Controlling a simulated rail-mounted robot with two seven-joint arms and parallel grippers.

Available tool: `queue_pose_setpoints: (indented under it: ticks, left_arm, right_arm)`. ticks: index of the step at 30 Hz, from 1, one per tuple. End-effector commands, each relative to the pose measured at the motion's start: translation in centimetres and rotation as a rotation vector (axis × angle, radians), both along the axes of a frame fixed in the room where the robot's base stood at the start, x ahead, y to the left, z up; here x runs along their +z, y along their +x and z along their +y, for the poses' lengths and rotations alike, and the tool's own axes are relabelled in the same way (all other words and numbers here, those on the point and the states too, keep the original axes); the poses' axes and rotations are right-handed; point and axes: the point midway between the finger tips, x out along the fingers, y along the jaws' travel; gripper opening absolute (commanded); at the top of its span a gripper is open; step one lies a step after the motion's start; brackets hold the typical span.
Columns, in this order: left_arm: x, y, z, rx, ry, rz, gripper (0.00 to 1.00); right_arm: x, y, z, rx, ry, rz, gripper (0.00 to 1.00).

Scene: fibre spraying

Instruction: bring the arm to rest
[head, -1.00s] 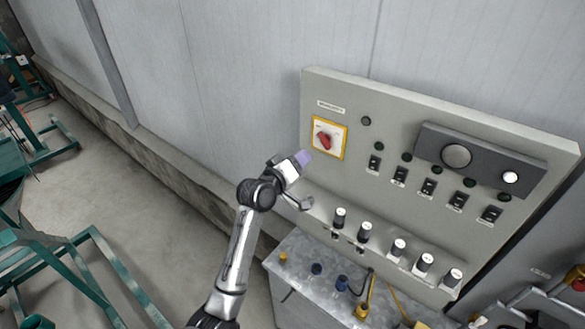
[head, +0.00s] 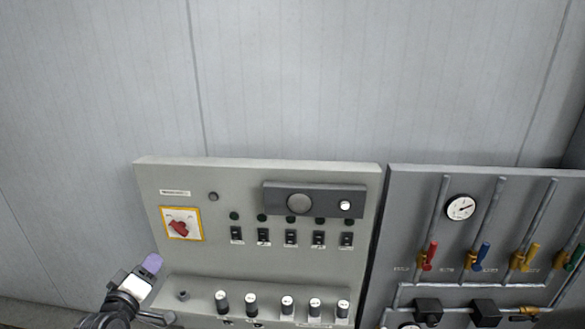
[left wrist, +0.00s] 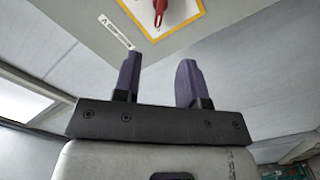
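My left gripper (head: 152,264) is at the lower left of the head view, in front of the lower left part of the grey control panel (head: 223,262). In the left wrist view its two purple fingers (left wrist: 158,80) stand apart with nothing between them. The red rotary switch (head: 178,228) on its yellow-edged plate is above and right of the gripper in the head view. The switch also shows at the top of the left wrist view (left wrist: 160,8), beyond the fingertips and apart from them. My right gripper is not in view.
The panel carries a row of black switches (head: 291,237) and several knobs (head: 251,303) along its lower ledge. To the right is a grey valve board (head: 415,200) with a gauge (head: 460,207) and coloured handles. The wall above is bare.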

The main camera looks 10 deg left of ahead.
Motion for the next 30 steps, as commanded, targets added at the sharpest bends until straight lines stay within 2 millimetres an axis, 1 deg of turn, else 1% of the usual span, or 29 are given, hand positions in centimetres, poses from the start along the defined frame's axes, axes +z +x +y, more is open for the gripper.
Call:
queue_pose_setpoints:
  ticks: [2, 6, 8, 11, 14, 16, 18, 20, 23, 26, 29, 30]
  left_arm:
    - [-0.2, 0.0, 0.0, -0.004, 0.035, 0.014, 0.38]
    - [-2.3, -0.2, -0.4, -0.037, 0.158, 0.167, 0.38]
    - [-2.7, -0.8, -0.6, -0.047, 0.230, 0.240, 0.38]
    - [-2.5, -2.1, -1.8, -0.073, 0.368, 0.345, 0.38]
    - [-1.8, -3.4, -4.1, -0.106, 0.504, 0.426, 0.38]
    - [-2.0, -4.8, -6.3, -0.137, 0.599, 0.491, 0.38]
    - [-3.3, -6.6, -8.2, -0.173, 0.671, 0.560, 0.38]
    - [-4.6, -8.2, -9.7, -0.204, 0.717, 0.614, 0.38]
    - [-7.1, -11.1, -12.2, -0.257, 0.773, 0.692, 0.38]
    - [-9.8, -14.4, -14.6, -0.319, 0.809, 0.762, 0.38]
    - [-12.8, -18.2, -17.1, -0.397, 0.833, 0.823, 0.38]
    - [-14.0, -20.0, -18.1, -0.435, 0.837, 0.849, 0.38]
  right_arm:
    - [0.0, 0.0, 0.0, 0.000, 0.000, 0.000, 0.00]
    - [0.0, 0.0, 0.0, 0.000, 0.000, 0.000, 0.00]
    - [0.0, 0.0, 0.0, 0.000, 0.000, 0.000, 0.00]
    - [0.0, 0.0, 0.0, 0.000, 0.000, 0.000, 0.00]
    - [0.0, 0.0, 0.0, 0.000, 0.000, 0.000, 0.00]
    - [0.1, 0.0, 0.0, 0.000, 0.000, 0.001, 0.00]
    - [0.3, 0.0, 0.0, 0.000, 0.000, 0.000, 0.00]
    - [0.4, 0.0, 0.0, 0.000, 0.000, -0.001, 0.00]
    - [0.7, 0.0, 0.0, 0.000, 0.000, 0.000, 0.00]
    - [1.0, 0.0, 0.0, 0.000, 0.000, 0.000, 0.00]
    - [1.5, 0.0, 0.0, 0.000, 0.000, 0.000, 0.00]
    - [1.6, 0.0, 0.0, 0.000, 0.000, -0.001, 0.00]
